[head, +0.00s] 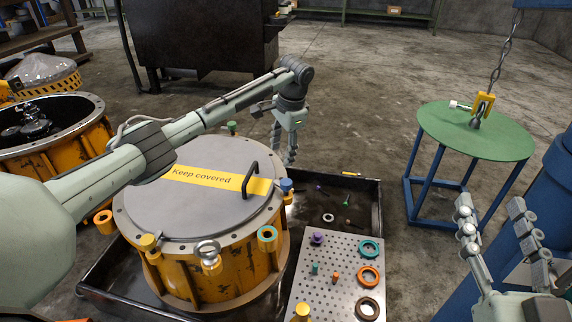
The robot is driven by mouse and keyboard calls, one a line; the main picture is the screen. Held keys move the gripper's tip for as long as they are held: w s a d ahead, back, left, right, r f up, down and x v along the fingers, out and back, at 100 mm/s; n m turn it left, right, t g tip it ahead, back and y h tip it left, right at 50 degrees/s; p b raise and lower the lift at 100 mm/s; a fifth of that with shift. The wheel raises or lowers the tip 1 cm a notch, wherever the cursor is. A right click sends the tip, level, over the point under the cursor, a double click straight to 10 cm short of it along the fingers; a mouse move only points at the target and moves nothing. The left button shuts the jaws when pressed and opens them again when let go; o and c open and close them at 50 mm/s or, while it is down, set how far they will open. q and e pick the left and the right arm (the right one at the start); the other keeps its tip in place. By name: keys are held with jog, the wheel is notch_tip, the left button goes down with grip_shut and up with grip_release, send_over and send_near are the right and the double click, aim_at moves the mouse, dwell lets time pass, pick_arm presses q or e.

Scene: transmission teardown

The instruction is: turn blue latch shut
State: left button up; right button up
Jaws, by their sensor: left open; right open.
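The blue latch (286,185) is at the right rim of the orange gearbox housing (215,275), beside the black handle on its grey lid (200,208). Which way it is turned is too small to tell. My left gripper (284,155) points down with its fingers apart and empty. In the picture it is just above the blue latch; it looks apart from it, but the depth is hard to judge. My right gripper (497,232) is open and empty at the lower right, far from the housing.
A yellow latch (147,242) and a green latch (231,127) are on the rim. A perforated plate (335,249) with coloured rings and pegs lies in the black tray (372,205). A green round table (470,140) under a chain hook stands at the right.

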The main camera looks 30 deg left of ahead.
aim_at(286, 182)
pick_arm(q)
jog(key=shift+s+d+r+n+g+h+p, duration=0.2)
jog(key=shift+s+d+r+n+h, duration=0.15)
jog(key=shift+s+d+h, duration=0.2)
jog(key=shift+s+d+r+n+g+h+p, duration=0.1)
jog(key=shift+s+d+r+n+h+p, duration=0.1)
jog(key=shift+s+d+n+h, duration=0.3)
jog(key=shift+s+d+f, duration=0.15)
jog(key=shift+s, duration=0.15)
notch_tip(286, 182, down, 7)
jog(key=shift+d+r+b, duration=0.1)
jog(key=shift+b, duration=0.7)
jog(key=shift+f, duration=0.45)
pick_arm(e)
jog(key=s+r+t, duration=0.1)
jog(key=r, duration=0.1)
jog(key=s+a+r+t+y, duration=0.1)
jog(key=r, duration=0.1)
jog(key=shift+s+a, duration=0.1)
jog(key=shift+s, duration=0.1)
